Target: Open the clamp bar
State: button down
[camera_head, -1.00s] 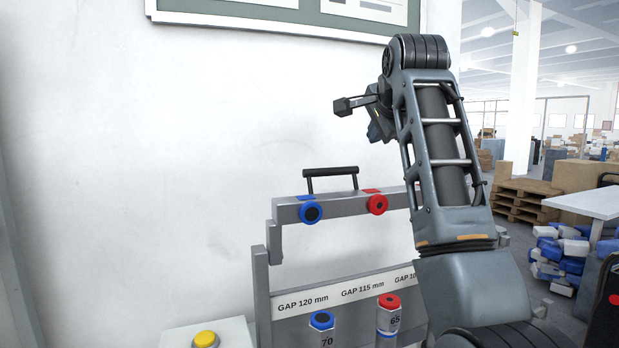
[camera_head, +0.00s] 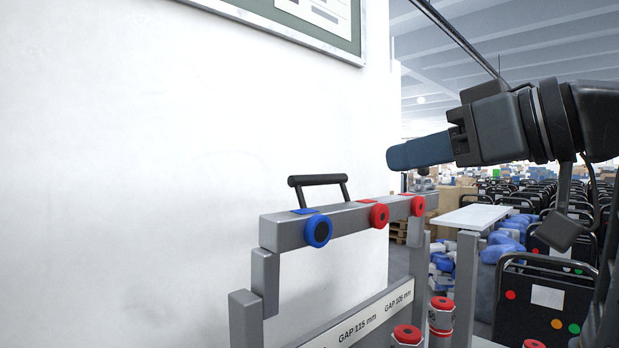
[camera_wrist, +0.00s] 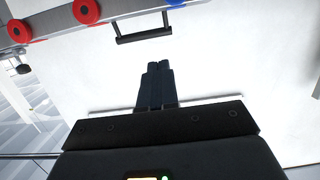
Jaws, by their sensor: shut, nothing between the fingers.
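The clamp bar (camera_head: 348,219) is a grey bar spanning the top of a grey rack. It bears one blue and two red round pads on its front and a black handle (camera_head: 318,180) on top, near its left end. My gripper (camera_head: 392,157) comes in from the right, above the bar's right end and apart from the handle, with its fingers pointing left. In the wrist view, my gripper (camera_wrist: 158,68) is shut and empty. The handle (camera_wrist: 144,39) shows beyond the fingertips, and the bar (camera_wrist: 57,24) crosses the upper left.
The rack's gap label strip (camera_head: 365,322) and red-capped parts (camera_head: 441,305) are below the bar. A white wall stands behind, with a framed board (camera_head: 325,25) above. A white table (camera_head: 483,217), blue and white bags and black chairs (camera_head: 545,290) are at the right.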

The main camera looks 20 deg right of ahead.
aim_at(307, 176)
jog(key=p+x, duration=0.4)
jog(key=x, duration=0.9)
jog(key=shift+w+a+p, duration=0.1)
jog(key=shift+w+p, duration=0.2)
jog(key=shift+w, duration=0.05)
jog(key=shift+r, duration=0.15)
jog(key=p, duration=0.1)
jog(key=w+p, duration=0.1)
jog(key=shift+a+r+g+p, duration=0.2)
jog(key=shift+a+g+p, duration=0.05)
jog(key=shift+g+p, duration=0.15)
jog(key=shift+w+a+p, duration=0.15)
jog(key=shift+w+p, duration=0.15)
jog(key=shift+w, duration=0.05)
jog(key=shift+w+a+f, duration=0.15)
jog(key=shift+w+f, duration=0.2)
jog(key=shift+w, duration=0.15)
